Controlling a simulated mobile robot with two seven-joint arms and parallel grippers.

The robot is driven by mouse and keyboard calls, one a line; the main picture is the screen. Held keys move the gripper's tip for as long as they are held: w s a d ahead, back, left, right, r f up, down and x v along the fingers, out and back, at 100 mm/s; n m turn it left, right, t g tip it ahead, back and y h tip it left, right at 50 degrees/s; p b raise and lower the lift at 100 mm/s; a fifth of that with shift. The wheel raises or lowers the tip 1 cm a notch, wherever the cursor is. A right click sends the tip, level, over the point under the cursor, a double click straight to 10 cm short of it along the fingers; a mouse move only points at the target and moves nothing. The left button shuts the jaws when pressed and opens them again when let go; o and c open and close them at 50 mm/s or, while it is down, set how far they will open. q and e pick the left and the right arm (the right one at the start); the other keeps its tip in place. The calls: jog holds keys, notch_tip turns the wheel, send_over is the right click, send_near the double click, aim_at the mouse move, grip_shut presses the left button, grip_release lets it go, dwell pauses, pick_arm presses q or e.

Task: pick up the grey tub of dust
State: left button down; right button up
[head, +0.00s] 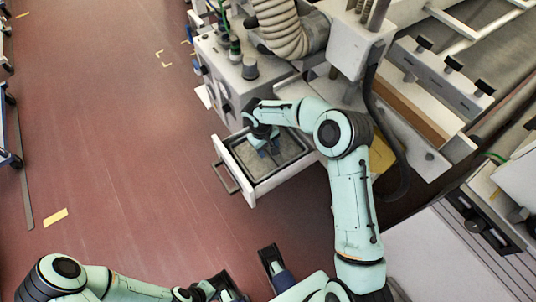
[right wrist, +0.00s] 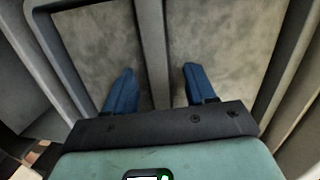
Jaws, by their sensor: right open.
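The grey tub of dust (head: 262,180) sits inside a pulled-out white drawer. Its rim (right wrist: 52,52) shows at the left in the right wrist view, with mottled grey dust inside. A grey bar (right wrist: 155,55) runs across the tub over the dust. My right gripper (head: 266,151) is over the tub, pointing down. Its blue fingers (right wrist: 153,88) are open, one on each side of the bar, with nothing between them but the bar; contact cannot be made out.
The white drawer (head: 232,177) with a bar handle juts from a pale machine (head: 235,75). A ribbed hose (head: 280,28) and a white housing stand above and behind it. A black cable hangs at the right. Red floor to the left is mostly clear.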

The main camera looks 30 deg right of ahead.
grip_shut()
jog(key=shift+r, duration=0.2)
